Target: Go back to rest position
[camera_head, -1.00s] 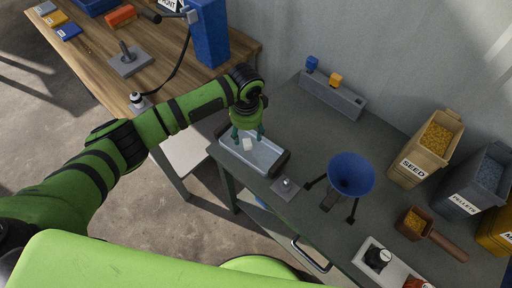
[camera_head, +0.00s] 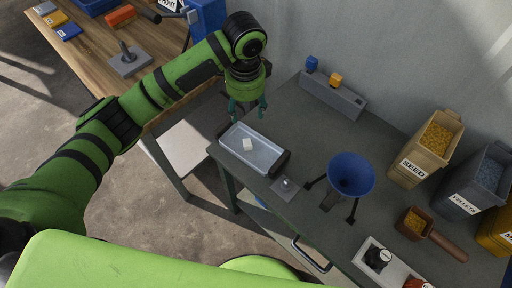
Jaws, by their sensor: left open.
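My left gripper (camera_head: 247,108) is open and empty, with its teal fingers pointing down above the back edge of a grey tray. The gripper is apart from the block and the tray. My right gripper is not in view.
The dark table (camera_head: 300,217) also bears a blue funnel (camera_head: 351,174) on a stand, a seed bin (camera_head: 424,148), a pellets bin (camera_head: 474,180) and a scoop (camera_head: 436,236). A wooden bench (camera_head: 85,50) stands at the upper left, and the wall is close behind.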

